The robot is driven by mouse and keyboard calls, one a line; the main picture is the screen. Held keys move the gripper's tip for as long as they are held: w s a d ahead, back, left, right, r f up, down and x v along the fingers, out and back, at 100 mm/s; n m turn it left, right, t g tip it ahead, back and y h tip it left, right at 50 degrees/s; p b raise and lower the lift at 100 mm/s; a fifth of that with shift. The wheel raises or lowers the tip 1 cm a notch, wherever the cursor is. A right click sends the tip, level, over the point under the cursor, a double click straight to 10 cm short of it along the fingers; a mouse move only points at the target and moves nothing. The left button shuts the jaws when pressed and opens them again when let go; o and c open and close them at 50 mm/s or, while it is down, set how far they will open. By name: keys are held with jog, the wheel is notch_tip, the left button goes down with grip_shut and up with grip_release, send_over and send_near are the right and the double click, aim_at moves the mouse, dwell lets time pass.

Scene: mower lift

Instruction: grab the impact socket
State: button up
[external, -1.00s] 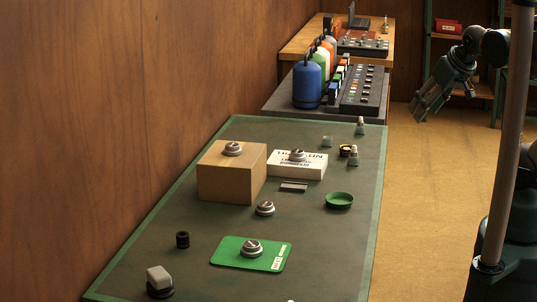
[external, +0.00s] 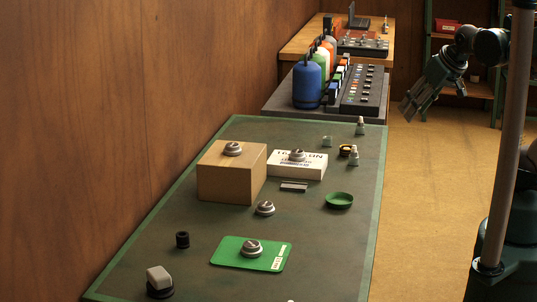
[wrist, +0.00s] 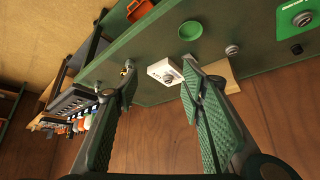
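The impact socket seems to be the small black cylinder (external: 182,240) standing upright on the left of the green bench top, near the wooden wall. My gripper (external: 410,110) hangs beyond the right edge of the bench, far from the socket and above the floor. In the wrist view my gripper (wrist: 160,84) has its two green ribbed fingers spread apart, with nothing held between them.
On the bench top (external: 330,250) are a cardboard box (external: 222,180), a white box (external: 298,168), a green dish (external: 339,200), a green mat (external: 235,260) and a grey-and-black object (external: 159,281). Several silver discs lie about. Gas bottles (external: 307,85) stand at the back.

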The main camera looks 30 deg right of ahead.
jog(key=w+a+f+n+g+y+b, duration=0.1)
jog(key=w+a+f+n+y+b, duration=0.15)
jog(key=w+a, duration=0.55)
jog(key=w+a+f+n+y+b, duration=0.1)
jog(key=w+a+f+n+y, duration=0.25)
jog(key=a, duration=0.95)
jog(key=w+a+f+n+g+y+b, duration=0.15)
jog(key=w+a+f, duration=0.25)
jog(key=w+a, duration=0.45)
jog(key=n+g+y+b, duration=0.2)
jog(key=n+y+b, duration=0.25)
jog(key=n, duration=0.35)
send_near(187, 234)
jog(key=shift+w+a+f+m, duration=0.15)
jog(key=shift+w+a+m, duration=0.15)
jog(key=shift+w, duration=0.3)
jog(key=shift+s+a+f+g, duration=0.2)
jog(key=shift+a+f+g, duration=0.15)
jog(key=shift+a+f, duration=0.1)
jog(key=shift+b+x, duration=0.3)
jog(key=shift+x, duration=1)
jog(key=shift+a, duration=0.1)
